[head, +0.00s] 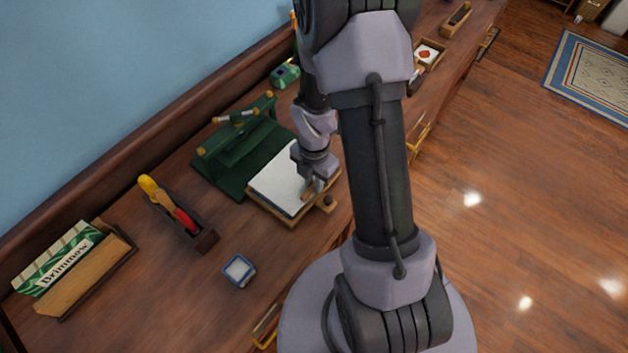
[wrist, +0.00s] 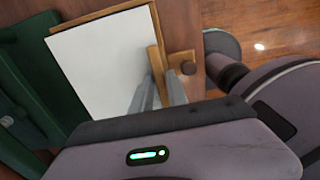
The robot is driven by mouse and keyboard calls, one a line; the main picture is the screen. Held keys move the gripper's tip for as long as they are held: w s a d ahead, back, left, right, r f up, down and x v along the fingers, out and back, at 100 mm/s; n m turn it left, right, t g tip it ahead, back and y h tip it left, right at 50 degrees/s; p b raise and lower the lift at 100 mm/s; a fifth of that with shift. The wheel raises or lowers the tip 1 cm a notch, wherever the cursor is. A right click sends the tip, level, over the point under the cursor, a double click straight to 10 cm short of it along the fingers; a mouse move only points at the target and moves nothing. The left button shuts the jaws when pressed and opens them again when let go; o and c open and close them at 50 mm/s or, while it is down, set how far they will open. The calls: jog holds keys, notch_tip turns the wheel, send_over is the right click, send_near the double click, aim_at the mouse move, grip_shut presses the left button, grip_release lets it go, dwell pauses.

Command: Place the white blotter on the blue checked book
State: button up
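A white sheet-like pad (head: 283,186), which may be the blotter, lies on a wooden board (head: 290,221) on the desk. It also shows in the wrist view (wrist: 100,65). My gripper (head: 314,190) points down at the pad's right edge. In the wrist view its two fingers (wrist: 158,92) are apart, with a wooden strip (wrist: 154,60) showing between them. I cannot tell whether they touch it. A small block with a dark knob (wrist: 188,68) sits just right of the fingers. I cannot make out a blue checked book; a small blue-edged white item (head: 239,270) lies nearer the front.
A green stand (head: 240,150) is close behind the pad. A tray with yellow- and red-handled tools (head: 178,214) and a Brimnow box in a holder (head: 72,268) stand to the left. Small trays (head: 427,55) lie farther right. Bare desktop surrounds the blue-edged item.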

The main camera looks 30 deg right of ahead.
jog(key=shift+o, duration=0.8)
jog(key=s+a+r+m+t+p, duration=0.1)
jog(key=a+r+m+p, duration=0.3)
jog(key=r, duration=0.8)
jog(key=a+r+m+t+p, duration=0.15)
jog(key=r+m, duration=0.45)
jog(key=r, duration=0.7)
jog(key=s+a+r+m+t+y, duration=0.2)
jog(key=s+a+r+m, duration=0.7)
jog(key=m, duration=0.7)
jog(key=shift+s+r+t+b, duration=0.45)
jog(key=shift+s+r+t, duration=0.15)
jog(key=shift+s+t, duration=0.05)
